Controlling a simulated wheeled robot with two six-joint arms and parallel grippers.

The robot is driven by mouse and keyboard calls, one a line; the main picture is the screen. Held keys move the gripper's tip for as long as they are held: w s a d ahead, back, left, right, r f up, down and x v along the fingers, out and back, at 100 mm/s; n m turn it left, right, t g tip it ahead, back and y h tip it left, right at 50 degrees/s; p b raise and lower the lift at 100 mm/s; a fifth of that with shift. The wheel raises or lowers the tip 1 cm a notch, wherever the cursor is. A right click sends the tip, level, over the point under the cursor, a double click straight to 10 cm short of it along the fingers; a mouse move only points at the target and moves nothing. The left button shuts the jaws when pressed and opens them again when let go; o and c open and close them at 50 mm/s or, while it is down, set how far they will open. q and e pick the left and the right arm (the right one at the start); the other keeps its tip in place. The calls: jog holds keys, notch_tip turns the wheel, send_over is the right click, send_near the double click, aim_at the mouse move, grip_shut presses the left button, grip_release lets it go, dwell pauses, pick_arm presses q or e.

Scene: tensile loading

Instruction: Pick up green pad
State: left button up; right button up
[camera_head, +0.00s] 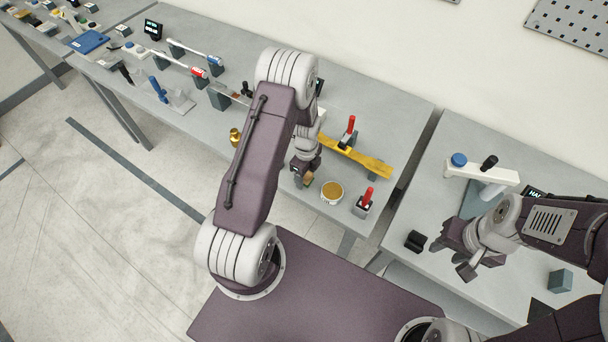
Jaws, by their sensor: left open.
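My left gripper (303,181) is open and points down over the front part of the middle table. A small olive-green piece, perhaps the green pad (308,180), shows right at its fingertips. It is too small and too covered to tell whether it lies between the fingers or beside them. My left arm hides part of the table behind it. My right gripper (452,258) is over the right table with its fingers spread apart and nothing seen between them.
A round tub with a tan top (332,191) stands just right of my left gripper. A black cylinder (415,241) lies left of my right gripper. A gap separates the tables.

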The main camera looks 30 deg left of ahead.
pick_arm(q)
jog(key=shift+w+f, duration=0.15)
jog(key=shift+f, duration=0.05)
jog(key=shift+s, duration=0.2)
jog(key=c, duration=1.1)
grip_shut()
jog(key=shift+w, duration=0.1)
jog(key=shift+r, duration=0.15)
jog(key=shift+r, duration=0.3)
notch_tip(320, 180, up, 3)
jog(key=shift+w+f+b, duration=0.1)
jog(key=shift+b, duration=0.45)
jog(key=s+d+r+b, duration=0.1)
jog(key=s+d+r, duration=0.5)
jog(key=d, duration=0.4)
jog(key=shift+r+b, duration=0.4)
jog(key=shift+r, duration=0.35)
